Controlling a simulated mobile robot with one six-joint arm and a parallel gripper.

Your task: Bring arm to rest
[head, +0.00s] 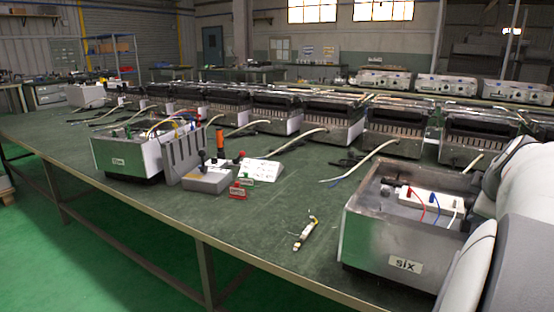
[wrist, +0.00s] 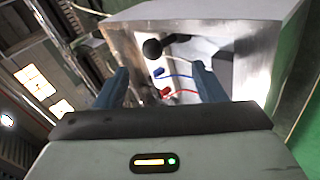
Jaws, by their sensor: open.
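My gripper (wrist: 160,82) shows in the wrist view, its two blue fingers apart with nothing held between them. Beyond the fingers is the open metal box (wrist: 200,32) with red and blue leads. In the head view this box, labelled "six" (head: 395,248), stands at the right front of the table. My pale arm covers the right edge of that view, and my gripper cannot be made out there. A small heating element (head: 303,235) with a yellowish lead at one end lies on the table left of the box.
The green table (head: 270,215) carries a second open box (head: 128,157) at left, a grey control unit (head: 208,180), an orange-handled screwdriver (head: 220,140) and small red and green blocks (head: 240,189). A row of toaster-like units (head: 333,120) with cables lines the back. The front middle is mostly clear.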

